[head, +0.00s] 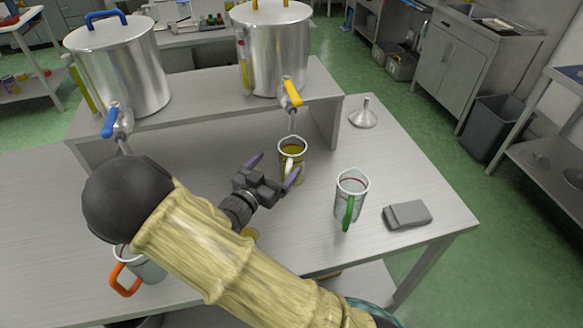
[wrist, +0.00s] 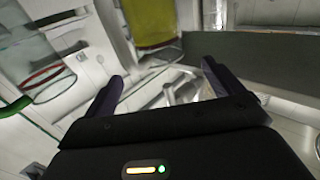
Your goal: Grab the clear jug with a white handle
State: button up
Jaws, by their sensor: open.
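The clear jug with a white handle (head: 293,151) stands upright on the table below the yellow tap, with yellow-green oil in it. Its white handle faces the front of the table, close to my gripper's right finger in the head view. In the wrist view the oil-filled jug (wrist: 150,24) shows at the top, beyond the fingertips and cut off by the frame edge. My gripper (head: 274,171) is open, just left of and in front of this jug. In the wrist view nothing sits between the fingers (wrist: 163,80). I cannot tell whether a finger touches the handle.
A green-handled jug (head: 351,188) stands to the right, also visible in the wrist view (wrist: 36,62). An orange-handled jug (head: 146,269) is partly behind my arm. A grey box (head: 408,214) and a funnel (head: 364,115) lie at right. Two steel tanks (head: 272,50) stand on the raised shelf.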

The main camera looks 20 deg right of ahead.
aim_at(285, 155)
jog(key=shift+w+d, duration=0.15)
jog(key=shift+d, duration=0.05)
jog(key=shift+p+x, duration=0.55)
jog(key=shift+x, duration=2.05)
jog(key=shift+r, duration=0.1)
jog(key=c, duration=2)
jog(key=shift+w+r, duration=0.1)
jog(key=shift+r, duration=0.05)
